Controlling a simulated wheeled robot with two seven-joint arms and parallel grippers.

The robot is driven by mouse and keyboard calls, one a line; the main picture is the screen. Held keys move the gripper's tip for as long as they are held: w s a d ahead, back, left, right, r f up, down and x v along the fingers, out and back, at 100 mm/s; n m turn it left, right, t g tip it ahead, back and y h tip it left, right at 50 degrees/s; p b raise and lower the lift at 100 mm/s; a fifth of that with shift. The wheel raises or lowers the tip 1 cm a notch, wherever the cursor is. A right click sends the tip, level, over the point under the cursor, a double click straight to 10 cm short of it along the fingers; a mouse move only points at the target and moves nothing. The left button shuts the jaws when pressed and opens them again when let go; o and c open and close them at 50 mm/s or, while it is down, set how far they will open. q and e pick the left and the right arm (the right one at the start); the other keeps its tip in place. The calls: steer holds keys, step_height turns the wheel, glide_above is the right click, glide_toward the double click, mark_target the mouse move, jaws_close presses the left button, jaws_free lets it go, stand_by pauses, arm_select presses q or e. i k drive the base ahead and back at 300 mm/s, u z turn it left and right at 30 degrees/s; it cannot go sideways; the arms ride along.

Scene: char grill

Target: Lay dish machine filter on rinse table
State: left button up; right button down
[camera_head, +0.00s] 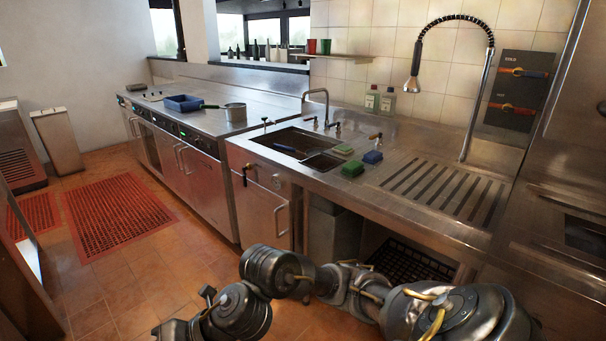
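The rinse table is the steel counter on the right (400,228), with a slotted drain area and a spring-hose tap above it. The drain slots are bare. I cannot identify the dish machine filter for sure; a dark grid-like rack (412,262) lies low in the open space under the counter, partly hidden by my arm. My arm links cross the bottom of the view in front of the counter. No gripper fingers show, so neither gripper can be placed.
A sink (296,143) is set in the counter, with green (353,168) and blue (373,157) sponges beside it. Red mats (115,213) lie on the open tiled floor.

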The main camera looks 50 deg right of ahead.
mark_target(442, 184)
steer(key=z, duration=0.3)
steer(key=i, duration=0.95)
steer(key=z, duration=1.35)
steer(key=i, duration=0.7)
steer(key=z, duration=0.75)
